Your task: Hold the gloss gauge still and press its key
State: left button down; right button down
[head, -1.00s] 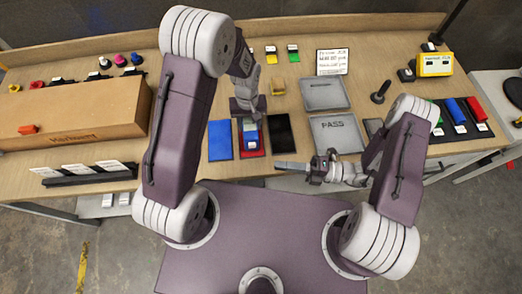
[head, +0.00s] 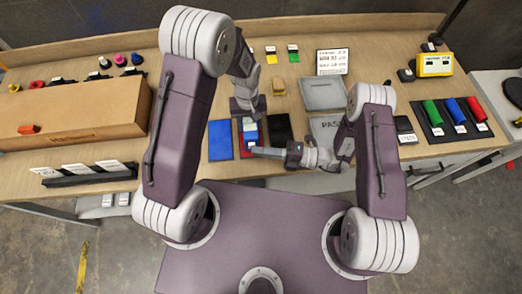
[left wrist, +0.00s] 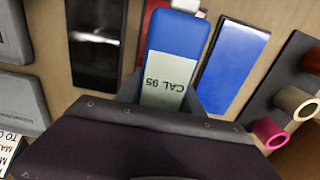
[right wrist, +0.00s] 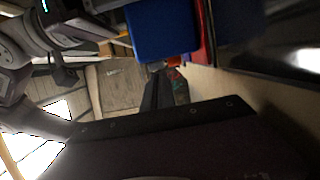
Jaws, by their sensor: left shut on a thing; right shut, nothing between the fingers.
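The gloss gauge (head: 249,128) is a blue block standing over a red panel (head: 259,139). In the left wrist view the gauge (left wrist: 178,45) carries a pale "CAL 95" label and a white part at its far end. My left gripper (left wrist: 160,98) is shut on it, one finger on each side. My right gripper (head: 256,151) is shut and empty, its tips at the panel's near edge, close to the gauge. In the right wrist view its closed fingers (right wrist: 165,88) sit just below the blue gauge (right wrist: 165,28). I cannot make out the key or whether the fingers touch it.
A blue panel (head: 220,140) lies left of the red one and a black panel (head: 280,129) right of it. Grey trays (head: 324,94) stand to the right. A cardboard box (head: 75,118) fills the left side. Coloured rolls (head: 455,115) stand at the far right.

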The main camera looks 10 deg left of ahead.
pick_arm(q)
jog(key=shift+s+f, duration=0.1)
pick_arm(e)
jog(key=shift+w+a, duration=0.25)
jog(key=shift+w, duration=0.85)
pick_arm(q)
jog(key=shift+s, duration=0.1)
pick_arm(e)
jog(key=s, duration=0.2)
jog(key=s+d, duration=0.1)
jog(key=s, duration=0.1)
jog(key=shift+s+d, duration=0.1)
jog(key=shift+s, duration=0.05)
jog(key=d, duration=1)
pick_arm(q)
jog(key=shift+w, duration=0.2)
jog(key=c, duration=1.1)
grip_release()
jog(key=o, duration=0.5)
jog(key=shift+w, duration=0.1)
jog(key=shift+c, duration=0.2)
pick_arm(e)
jog(key=shift+w+a, duration=0.1)
jog(key=shift+w, duration=0.1)
